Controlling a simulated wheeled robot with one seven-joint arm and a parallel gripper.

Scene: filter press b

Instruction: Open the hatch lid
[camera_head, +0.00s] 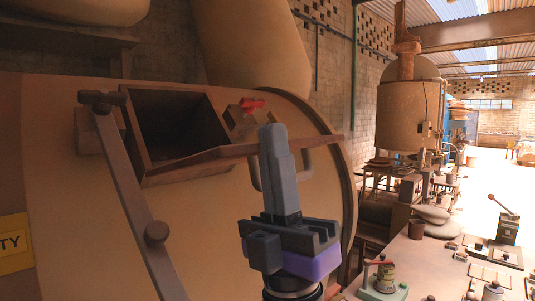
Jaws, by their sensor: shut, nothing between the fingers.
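A dark rectangular hatch opening (178,118) with a brown frame shows in the curved tan vessel at the left. The hatch lid (205,157) appears nearly edge-on as a brown slab, standing out from the frame and reaching to the right behind my fingers. A grey U-shaped handle (308,165) shows just below it, partly hidden by my fingers. My gripper (273,130) is shut and empty, fingers pointing up, in front of the lid in the picture. I cannot tell whether they touch.
A red-topped block (250,105) sits on the vessel right of the opening. A workbench (420,260) with a green-based device (383,280), a pot (416,229) and other tools stands at lower right. A large round tank (405,115) stands behind.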

